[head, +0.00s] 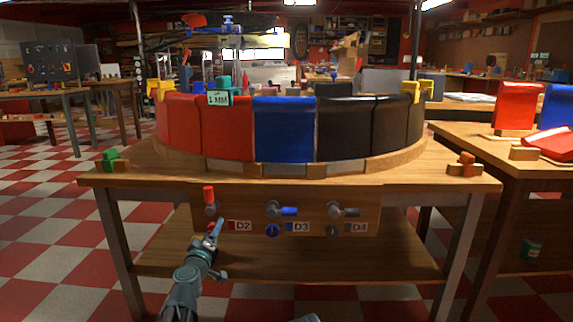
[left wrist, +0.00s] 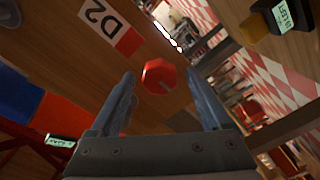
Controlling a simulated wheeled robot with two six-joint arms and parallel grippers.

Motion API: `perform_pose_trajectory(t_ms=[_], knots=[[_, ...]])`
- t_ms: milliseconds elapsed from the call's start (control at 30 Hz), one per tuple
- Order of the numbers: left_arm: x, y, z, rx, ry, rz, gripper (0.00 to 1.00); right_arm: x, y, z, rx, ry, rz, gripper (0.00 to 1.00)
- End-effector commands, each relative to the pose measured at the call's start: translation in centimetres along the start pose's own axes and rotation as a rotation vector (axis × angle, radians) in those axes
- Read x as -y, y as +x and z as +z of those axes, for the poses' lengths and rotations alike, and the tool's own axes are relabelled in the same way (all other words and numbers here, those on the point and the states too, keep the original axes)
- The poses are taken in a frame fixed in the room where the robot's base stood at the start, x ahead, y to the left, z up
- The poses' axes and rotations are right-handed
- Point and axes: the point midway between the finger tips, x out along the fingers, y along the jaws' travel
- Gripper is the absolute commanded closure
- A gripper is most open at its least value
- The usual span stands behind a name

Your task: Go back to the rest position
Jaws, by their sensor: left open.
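My left gripper (head: 216,230) is in front of the wooden panel on the table's front edge, just below the red-handled lever (head: 209,195) and left of the D2 label (head: 240,226). In the left wrist view the left gripper (left wrist: 168,82) is open and empty. A red round knob (left wrist: 158,75) on the panel shows between its fingers, beyond the tips; whether they touch it is hard to tell. In the head view the gripper partly hides this knob. My right gripper does not show clearly.
The wooden table (head: 130,180) carries a curved ring of red, blue (head: 285,128) and black padded segments. The panel also has a blue lever (head: 288,211), a grey lever (head: 349,212) and knobs by D3 and D4. Another table (head: 480,150) stands at the right.

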Motion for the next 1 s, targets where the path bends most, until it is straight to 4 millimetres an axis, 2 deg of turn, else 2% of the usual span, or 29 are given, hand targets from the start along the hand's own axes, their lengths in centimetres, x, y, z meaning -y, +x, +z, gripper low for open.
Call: perform_pose_trajectory(t_ms=[200,400,1000], knots=[[-0.04,0.00,0.01,0.000,0.195,0.000,0.19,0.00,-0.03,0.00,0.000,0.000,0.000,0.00],[-0.06,0.00,0.02,0.000,0.317,0.000,0.19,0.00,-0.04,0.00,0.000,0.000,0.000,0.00],[-0.13,-0.06,0.09,0.001,0.371,0.001,0.19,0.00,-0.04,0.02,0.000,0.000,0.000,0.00]])
